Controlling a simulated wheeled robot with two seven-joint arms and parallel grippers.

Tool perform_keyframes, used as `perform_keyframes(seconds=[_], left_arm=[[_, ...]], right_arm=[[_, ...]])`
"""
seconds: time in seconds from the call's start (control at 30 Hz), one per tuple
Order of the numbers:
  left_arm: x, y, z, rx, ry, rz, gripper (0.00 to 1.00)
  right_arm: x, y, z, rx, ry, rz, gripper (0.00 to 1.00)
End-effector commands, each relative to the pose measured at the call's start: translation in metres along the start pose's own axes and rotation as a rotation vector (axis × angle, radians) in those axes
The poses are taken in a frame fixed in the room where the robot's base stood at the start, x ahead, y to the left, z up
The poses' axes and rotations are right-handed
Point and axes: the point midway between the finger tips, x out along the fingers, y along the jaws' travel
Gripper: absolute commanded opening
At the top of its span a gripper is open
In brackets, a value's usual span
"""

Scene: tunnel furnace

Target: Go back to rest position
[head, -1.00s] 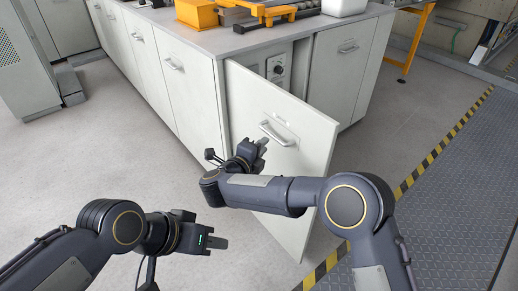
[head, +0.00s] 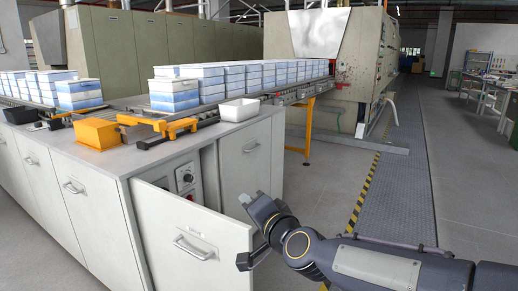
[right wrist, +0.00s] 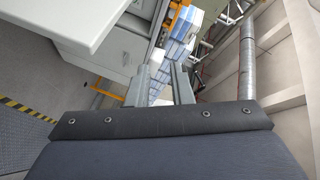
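My right gripper (head: 246,199) is beside the upper right edge of the open cabinet door (head: 165,220) in the head view. In the right wrist view its two fingers (right wrist: 160,84) stand apart with nothing between them, so it is open and empty. My right arm comes in from the lower right. My left gripper and arm are out of view. The door stands swung out, with its handle (head: 193,247) facing me. A control panel with knobs (head: 186,178) shows behind it.
The counter (head: 150,160) carries a white bin (head: 239,110), an orange block (head: 98,134) and a conveyor with several blue-white boxes (head: 174,96). A furnace (head: 335,60) stands behind. The grated walkway (head: 400,180) at right is clear.

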Motion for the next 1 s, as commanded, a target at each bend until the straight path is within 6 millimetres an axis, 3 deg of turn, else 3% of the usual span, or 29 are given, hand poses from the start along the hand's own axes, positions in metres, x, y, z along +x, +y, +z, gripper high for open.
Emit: perform_keyframes(seconds=[0.03,0.13,0.3,0.4,0.6,0.83,0.87,1.0], left_arm=[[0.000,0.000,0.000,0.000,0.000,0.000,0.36],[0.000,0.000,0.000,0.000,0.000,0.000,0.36],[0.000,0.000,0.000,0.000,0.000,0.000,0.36],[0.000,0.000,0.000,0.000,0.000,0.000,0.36],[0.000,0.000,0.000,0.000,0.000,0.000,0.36],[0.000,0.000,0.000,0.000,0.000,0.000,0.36],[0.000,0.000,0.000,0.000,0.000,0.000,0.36],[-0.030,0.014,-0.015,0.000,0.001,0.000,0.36]], right_arm=[[-0.032,0.012,-0.014,-0.069,-0.031,0.030,0.20],[-0.091,0.045,-0.022,-0.200,-0.122,0.117,0.20],[-0.191,0.112,-0.010,-0.355,-0.280,0.298,0.20],[-0.234,0.142,0.002,-0.399,-0.353,0.382,0.20],[-0.298,0.184,0.029,-0.438,-0.465,0.506,0.20],[-0.356,0.222,0.063,-0.446,-0.576,0.622,0.20],[-0.357,0.224,0.063,-0.406,-0.573,0.634,0.20],[-0.359,0.190,0.046,-0.384,-0.567,0.629,0.20]])
